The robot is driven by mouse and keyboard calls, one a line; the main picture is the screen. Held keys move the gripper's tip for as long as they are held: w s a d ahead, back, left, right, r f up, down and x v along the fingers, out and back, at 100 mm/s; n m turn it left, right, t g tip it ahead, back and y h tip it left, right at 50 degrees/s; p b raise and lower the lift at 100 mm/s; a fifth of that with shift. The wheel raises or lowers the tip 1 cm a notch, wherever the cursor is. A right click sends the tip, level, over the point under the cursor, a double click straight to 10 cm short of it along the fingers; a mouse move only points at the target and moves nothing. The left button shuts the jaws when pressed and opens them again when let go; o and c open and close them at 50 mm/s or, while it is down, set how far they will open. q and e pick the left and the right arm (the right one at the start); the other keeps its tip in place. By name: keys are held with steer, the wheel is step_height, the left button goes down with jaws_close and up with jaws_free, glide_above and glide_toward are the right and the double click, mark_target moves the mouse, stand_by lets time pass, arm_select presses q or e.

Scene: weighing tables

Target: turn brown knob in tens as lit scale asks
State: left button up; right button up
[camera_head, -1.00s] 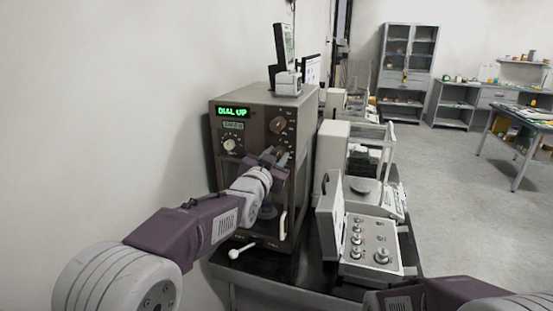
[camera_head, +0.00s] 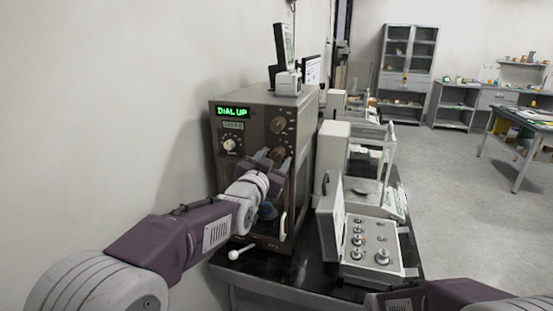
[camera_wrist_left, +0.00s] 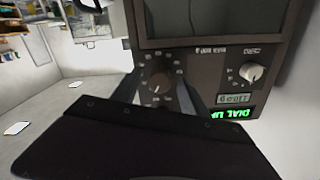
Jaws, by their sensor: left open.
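The brown-grey scale (camera_head: 252,165) stands against the left wall, with "DIAL UP" lit green on its display (camera_head: 233,111). A small readout (camera_wrist_left: 233,99) sits by it, its digits unclear. A brown knob (camera_head: 278,125) is at the upper right of the panel. A second brown knob (camera_head: 279,153) is below it, and a pale knob (camera_head: 229,145) is at the left. My left gripper (camera_head: 272,158) is open at the lower brown knob. In the upside-down left wrist view, this knob (camera_wrist_left: 158,84) lies between the fingers; contact cannot be told. My right gripper is out of view.
A white handle (camera_head: 283,224) is on the scale's front. To its right are an open case with several metal weights (camera_head: 372,250) and a glass-sided balance (camera_head: 370,160) on the dark table (camera_head: 265,265). Open floor (camera_head: 455,190) lies farther right.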

arm_select(q)
steer(key=b+v, duration=0.1)
steer(key=v, duration=0.6)
stand_by(1.2)
